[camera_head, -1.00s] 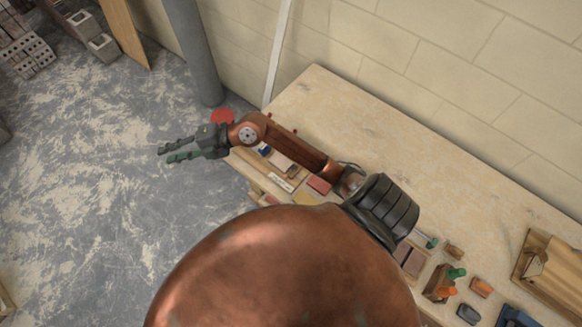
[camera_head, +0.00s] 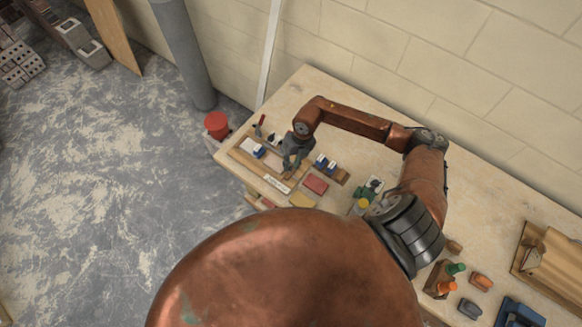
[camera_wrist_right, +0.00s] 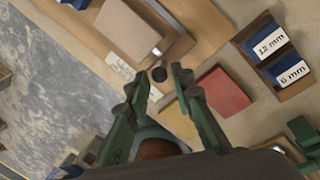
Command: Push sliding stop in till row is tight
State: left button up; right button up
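A shallow wooden tray (camera_head: 240,155) at the left end of the bench holds a row of blocks, among them a pale pinkish one (camera_head: 272,160). In the right wrist view a beige block (camera_wrist_right: 128,28) with a bright metal edge lies in the tray (camera_wrist_right: 205,22). A dark round knob (camera_wrist_right: 159,74), which looks like part of the sliding stop, shows between my fingertips. My right gripper (camera_head: 288,171) is over the tray's right part, fingers spread and empty. I cannot tell whether it touches the knob. The gripper hides part of the row's right end. My left gripper is out of view.
A red block (camera_head: 316,184) and a yellow one (camera_head: 302,201) lie right of the tray. A wooden holder (camera_wrist_right: 288,88) with blocks labelled 12 mm and 6 mm stands close by. A red bucket (camera_head: 216,124) is past the bench's left end.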

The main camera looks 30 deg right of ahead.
aim_at(291, 167)
jog(key=shift+a+f, duration=0.15)
jog(key=shift+f, duration=0.6)
jog(key=shift+a+f, duration=0.15)
jog(key=shift+f, duration=0.6)
jog(key=shift+w, duration=0.1)
grip_shut()
